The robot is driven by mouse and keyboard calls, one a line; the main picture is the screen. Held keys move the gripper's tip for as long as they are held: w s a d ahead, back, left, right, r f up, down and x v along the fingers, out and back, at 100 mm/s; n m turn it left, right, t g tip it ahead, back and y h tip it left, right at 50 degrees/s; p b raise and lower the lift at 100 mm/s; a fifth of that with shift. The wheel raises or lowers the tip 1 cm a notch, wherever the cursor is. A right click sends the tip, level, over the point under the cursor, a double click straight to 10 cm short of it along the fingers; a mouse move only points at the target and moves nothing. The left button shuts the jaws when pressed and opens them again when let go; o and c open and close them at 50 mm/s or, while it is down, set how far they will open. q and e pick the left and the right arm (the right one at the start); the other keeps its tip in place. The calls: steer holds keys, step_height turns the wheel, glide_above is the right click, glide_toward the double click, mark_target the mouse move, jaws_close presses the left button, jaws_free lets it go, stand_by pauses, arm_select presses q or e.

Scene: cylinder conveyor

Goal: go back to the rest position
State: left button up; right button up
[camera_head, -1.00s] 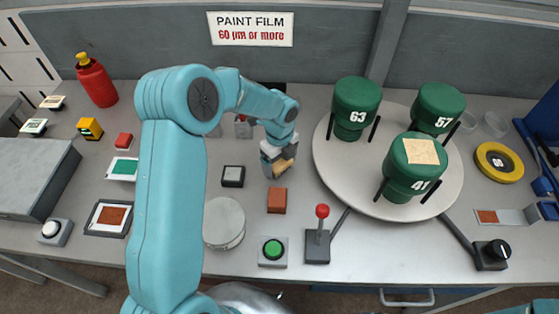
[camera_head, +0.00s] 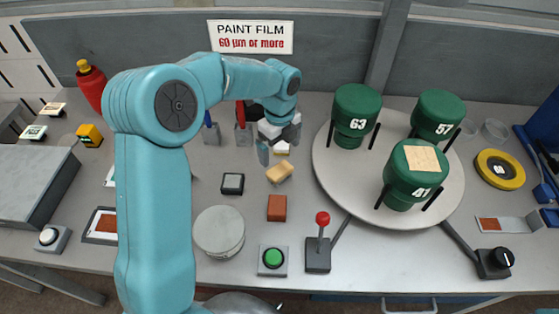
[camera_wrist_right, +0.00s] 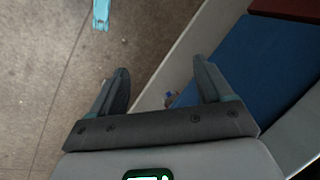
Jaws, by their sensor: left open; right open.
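My left gripper (camera_head: 279,147) is open and empty in the head view, its fingers pointing down above the back middle of the table. A tan block (camera_head: 280,172) lies just below and in front of it, apart from the fingers. My left arm reaches up and over from the lower left and hides part of the table. My right gripper (camera_wrist_right: 163,92) shows in the right wrist view, open with nothing between its fingers. It is over the floor beside a light edge and a blue surface (camera_wrist_right: 262,65). It is not seen in the head view.
A round turntable (camera_head: 335,190) with green cylinders 63 (camera_head: 355,112), 57 (camera_head: 437,112) and 41 (camera_head: 414,172) stands at right. A red-knobbed lever (camera_head: 320,240), green button (camera_head: 273,257), brown block (camera_head: 277,207) and round white tin (camera_head: 219,230) stand in front. A red bottle (camera_head: 91,85) stands back left.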

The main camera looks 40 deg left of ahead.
arm_select(q)
steer(key=shift+r, duration=1.25)
